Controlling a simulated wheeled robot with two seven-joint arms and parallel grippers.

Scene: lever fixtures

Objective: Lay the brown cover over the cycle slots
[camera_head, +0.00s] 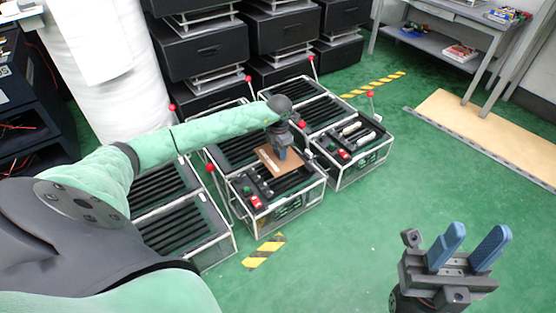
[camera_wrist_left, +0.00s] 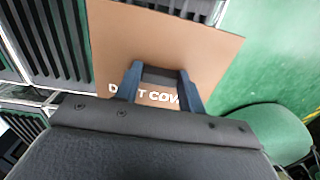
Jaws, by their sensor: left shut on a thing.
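The brown cover (camera_head: 267,160) is a flat brown board with white lettering, partly hidden behind the gripper in the left wrist view (camera_wrist_left: 165,45). My left gripper (camera_head: 281,153) is shut on the cover, and its two fingers (camera_wrist_left: 161,90) straddle the lettering. The cover is above the front middle fixture (camera_head: 275,210), over part of its black slots. I cannot tell whether it touches them. That fixture has a red switch and small black parts at its front. My right gripper (camera_head: 468,250) is open and empty over bare floor at the lower right.
Neighbouring slotted fixtures stand at the left (camera_head: 190,235) and right (camera_head: 355,155). Several thin levers with red knobs (camera_head: 370,95) rise around them. Black drawer units (camera_head: 205,55) stand behind. Green floor (camera_head: 400,200) is clear to the right, with a tan board (camera_head: 480,130) lying there.

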